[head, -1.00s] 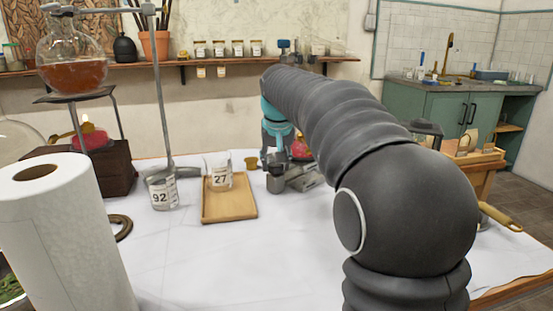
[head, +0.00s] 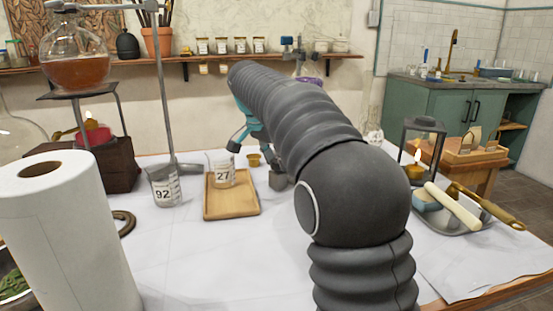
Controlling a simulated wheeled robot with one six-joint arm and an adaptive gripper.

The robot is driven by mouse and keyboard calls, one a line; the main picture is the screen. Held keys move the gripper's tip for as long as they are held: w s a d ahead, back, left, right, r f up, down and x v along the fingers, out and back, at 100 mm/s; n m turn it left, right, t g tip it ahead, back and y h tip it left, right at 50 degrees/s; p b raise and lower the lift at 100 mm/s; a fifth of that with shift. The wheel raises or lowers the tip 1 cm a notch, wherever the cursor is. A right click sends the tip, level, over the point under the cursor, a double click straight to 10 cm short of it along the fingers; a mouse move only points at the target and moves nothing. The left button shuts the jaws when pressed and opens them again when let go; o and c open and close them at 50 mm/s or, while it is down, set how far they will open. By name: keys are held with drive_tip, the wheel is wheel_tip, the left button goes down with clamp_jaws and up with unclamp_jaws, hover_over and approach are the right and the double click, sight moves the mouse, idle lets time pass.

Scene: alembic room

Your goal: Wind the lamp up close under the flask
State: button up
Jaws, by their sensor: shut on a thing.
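The round flask (head: 75,70) with amber liquid sits on a dark tripod (head: 105,90) at the upper left of the head view. The red lamp (head: 94,136) burns beneath it, its flame (head: 88,115) below the tripod top with a gap between. The lamp stands at a brown wooden box (head: 118,172); a brass-coloured part (head: 62,134) sticks out at its left. My gripper (head: 235,146), teal and dark, is partly hidden by my arm and is behind the beaker marked 27, well right of the lamp. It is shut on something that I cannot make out.
A beaker marked 27 (head: 221,172) stands on a wooden tray (head: 232,207). A beaker marked 92 (head: 164,186) stands by the metal stand rod (head: 164,90). A paper roll (head: 70,240) fills the front left. A lantern (head: 421,142) and a tool tray (head: 462,222) are at right.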

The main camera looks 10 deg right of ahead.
drive_tip(key=shift+m, duration=0.8)
drive_tip(key=shift+g, duration=0.3)
drive_tip(key=o, duration=0.9)
drive_tip(key=shift+c, duration=0.2)
drive_tip(key=v, duration=1.2)
